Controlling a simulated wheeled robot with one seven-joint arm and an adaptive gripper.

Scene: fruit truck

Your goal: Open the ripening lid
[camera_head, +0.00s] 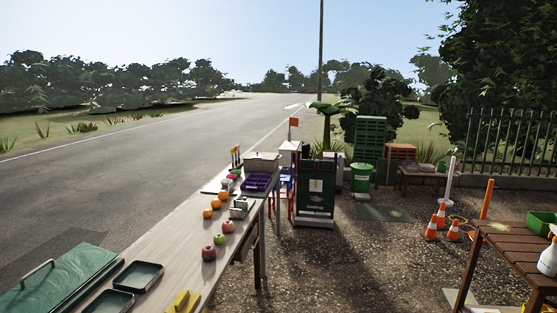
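A green lid (55,277) with a pale bar handle (38,272) lies at the near left end of the long table (175,262). It looks shut and flat, and the left edge of the picture cuts it off. What is under it is hidden. No label shows that names it as the ripening lid. A pale lidded box (263,160) stands at the far end of the table, also closed. My gripper is not in view.
Two dark green trays (138,275) lie right of the lid, with yellow bananas (182,302) nearby. Apples, oranges and a purple crate (258,182) are farther along. Gravel (345,260) is open between this table and the brown slatted table (520,252). Orange cones (437,220) stand at right.

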